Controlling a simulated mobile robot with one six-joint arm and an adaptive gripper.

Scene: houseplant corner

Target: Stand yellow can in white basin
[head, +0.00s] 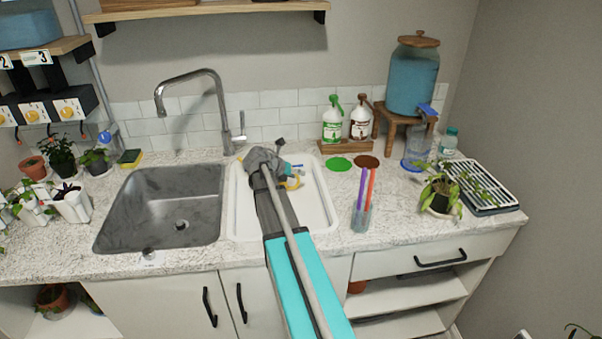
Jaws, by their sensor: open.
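The white basin (323,219) is set into the counter right of the steel sink. A yellow can (293,184) shows in part inside the basin, just right of my gripper. My arm and gripper hide much of it, so I cannot tell whether it is upright or tilted. My gripper (283,160) is over the back part of the basin, close to the can. It is open. Whether it touches the can cannot be told. A small blue piece shows beside the yellow.
The steel sink (140,205) and faucet (215,95) are to the left. A cup with purple and orange sticks (361,217), a green disc (339,164) and a brown disc (366,162) are right of the basin. Two pump bottles (333,125) stand behind.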

